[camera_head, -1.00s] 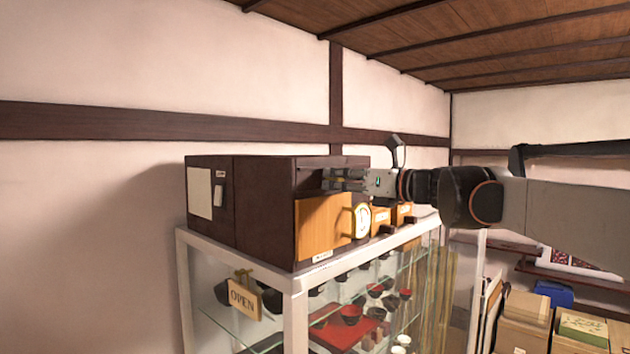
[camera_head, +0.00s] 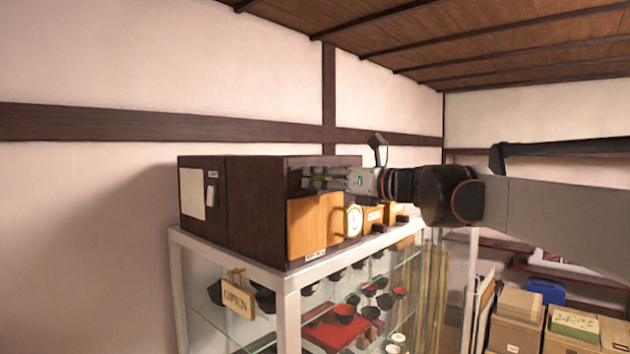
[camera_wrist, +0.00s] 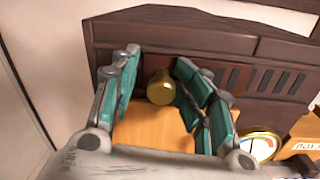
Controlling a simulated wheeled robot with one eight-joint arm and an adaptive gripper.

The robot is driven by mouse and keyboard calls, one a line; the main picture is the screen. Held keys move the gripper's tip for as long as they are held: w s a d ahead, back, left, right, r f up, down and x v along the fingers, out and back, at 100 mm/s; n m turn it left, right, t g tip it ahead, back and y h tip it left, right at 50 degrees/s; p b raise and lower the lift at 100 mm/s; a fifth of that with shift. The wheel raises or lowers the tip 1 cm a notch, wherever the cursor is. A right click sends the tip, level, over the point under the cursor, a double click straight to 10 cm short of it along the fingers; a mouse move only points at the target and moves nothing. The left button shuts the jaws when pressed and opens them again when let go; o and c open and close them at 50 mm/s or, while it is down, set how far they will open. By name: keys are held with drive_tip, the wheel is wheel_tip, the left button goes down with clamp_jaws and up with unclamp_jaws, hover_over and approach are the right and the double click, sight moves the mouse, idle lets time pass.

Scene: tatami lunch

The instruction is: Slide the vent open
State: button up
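The vent (camera_wrist: 245,80) is a dark brown slatted panel in the face of a dark wooden box; in the wrist view its slots show right of my fingers. A round brass knob (camera_wrist: 160,88) sits on the panel's left part. My gripper (camera_wrist: 158,80) is open, with one teal-padded finger on each side of the knob. In the head view my gripper (camera_head: 312,178) reaches in from the right to the upper front of the box (camera_head: 255,205), and the knob is hard to make out there.
The box stands on a glass display case (camera_head: 288,310) holding bowls. A wall (camera_wrist: 20,120) is close on the left in the wrist view.

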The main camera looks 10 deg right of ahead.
drive_tip(key=shift+s+a, duration=0.35)
drive_tip(key=shift+s, duration=0.25)
drive_tip(key=shift+s+a, duration=0.3)
drive_tip(key=shift+s, duration=0.3)
drive_tip(key=r, duration=0.3)
drive_tip(key=w+r, duration=0.1)
drive_tip(key=r, duration=0.2)
drive_tip(key=w+r, duration=0.1)
drive_tip(key=r, duration=0.2)
drive_tip(key=shift+w+d+r, duration=0.15)
drive_tip(key=shift+d+r, duration=0.15)
drive_tip(key=shift+d, duration=0.05)
drive_tip(key=shift+w+r, duration=0.15)
drive_tip(key=shift+c, duration=0.2)
